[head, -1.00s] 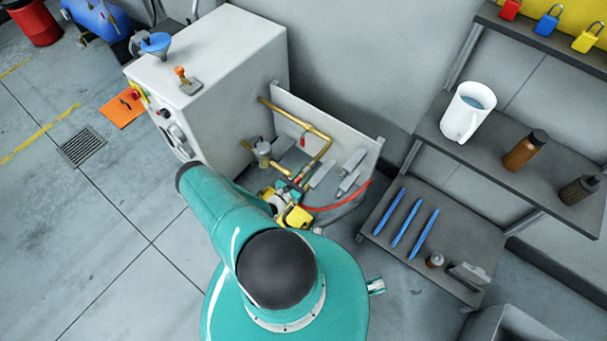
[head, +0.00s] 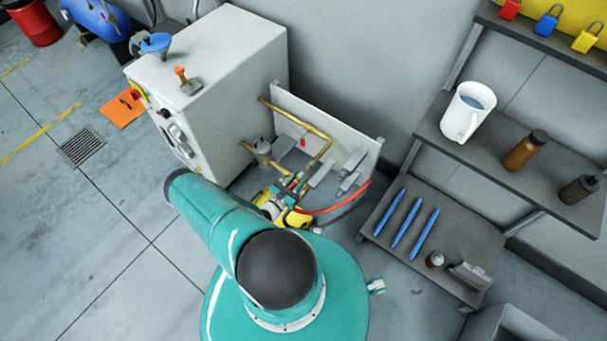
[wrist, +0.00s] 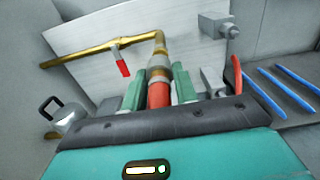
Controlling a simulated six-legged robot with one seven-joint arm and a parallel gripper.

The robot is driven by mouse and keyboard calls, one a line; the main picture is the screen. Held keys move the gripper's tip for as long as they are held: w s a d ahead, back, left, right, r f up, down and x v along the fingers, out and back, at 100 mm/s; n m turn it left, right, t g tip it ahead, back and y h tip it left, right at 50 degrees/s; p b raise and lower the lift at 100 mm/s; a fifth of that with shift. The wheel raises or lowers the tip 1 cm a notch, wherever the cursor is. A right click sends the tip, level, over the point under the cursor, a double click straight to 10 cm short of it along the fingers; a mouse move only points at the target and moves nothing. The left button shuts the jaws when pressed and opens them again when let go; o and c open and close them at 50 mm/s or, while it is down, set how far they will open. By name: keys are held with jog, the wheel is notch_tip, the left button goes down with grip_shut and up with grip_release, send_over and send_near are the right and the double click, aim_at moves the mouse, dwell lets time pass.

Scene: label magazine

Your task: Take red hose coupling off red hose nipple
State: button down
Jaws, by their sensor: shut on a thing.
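In the wrist view, the red hose coupling (wrist: 158,95) stands between the two green fingers of my gripper (wrist: 158,88). The gripper is shut on it. Just above it, in line, is a metal and brass fitting (wrist: 158,67) at the lower end of the brass pipe, where the nipple is. Coupling and fitting appear to meet; I cannot tell whether they are joined. The nipple's red marking cannot be made out. In the head view, my gripper (head: 291,184) is low in front of the panel, partly hidden by my arm. The red hose (head: 335,207) curves away to the right.
A pale panel (head: 345,145) carries the brass pipe (head: 318,133), with a red tag, and grey brackets. A white cabinet (head: 225,60) stands left. A shelf (head: 450,215) with several blue rods is on the right. Open floor lies at the lower left.

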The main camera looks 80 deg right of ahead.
jog(key=shift+v, duration=1.1)
